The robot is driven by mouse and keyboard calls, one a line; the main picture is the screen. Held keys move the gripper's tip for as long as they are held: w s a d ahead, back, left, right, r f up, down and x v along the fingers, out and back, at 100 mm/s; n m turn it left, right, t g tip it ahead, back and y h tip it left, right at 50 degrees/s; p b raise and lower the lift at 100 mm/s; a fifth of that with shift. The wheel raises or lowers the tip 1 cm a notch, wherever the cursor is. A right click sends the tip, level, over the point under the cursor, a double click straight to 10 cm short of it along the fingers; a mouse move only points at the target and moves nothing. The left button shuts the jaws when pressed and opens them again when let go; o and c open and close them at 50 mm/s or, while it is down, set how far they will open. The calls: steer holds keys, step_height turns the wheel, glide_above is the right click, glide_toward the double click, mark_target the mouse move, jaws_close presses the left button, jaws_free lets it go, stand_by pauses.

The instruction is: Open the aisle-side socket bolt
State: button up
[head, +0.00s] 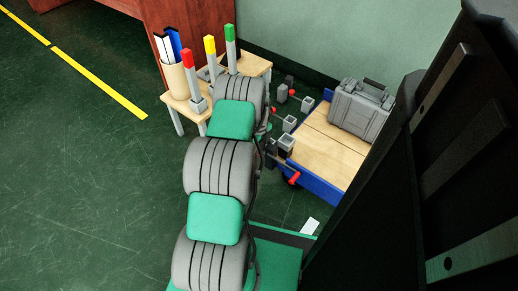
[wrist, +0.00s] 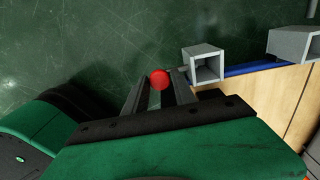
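In the wrist view, my gripper (wrist: 157,84) has its two dark fingers apart, one on each side of a red round bolt knob (wrist: 160,80). The fingers look very close to the knob; I cannot tell whether they touch it. A grey square socket (wrist: 206,64) sits just right of the knob, at the cart's blue edge. In the head view, grey sockets (head: 289,123) and a red knob (head: 295,178) show along the cart's left side. My arm hides my gripper's fingertips there.
The cart (head: 325,145) has a wooden deck and carries a grey case (head: 360,108). A second socket (wrist: 293,44) stands farther right in the wrist view. A small wooden table (head: 250,66) holds red-, yellow- and green-topped posts and a cup (head: 176,82). Green floor at left is clear.

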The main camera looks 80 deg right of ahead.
jaws_close()
stand_by(1.0)
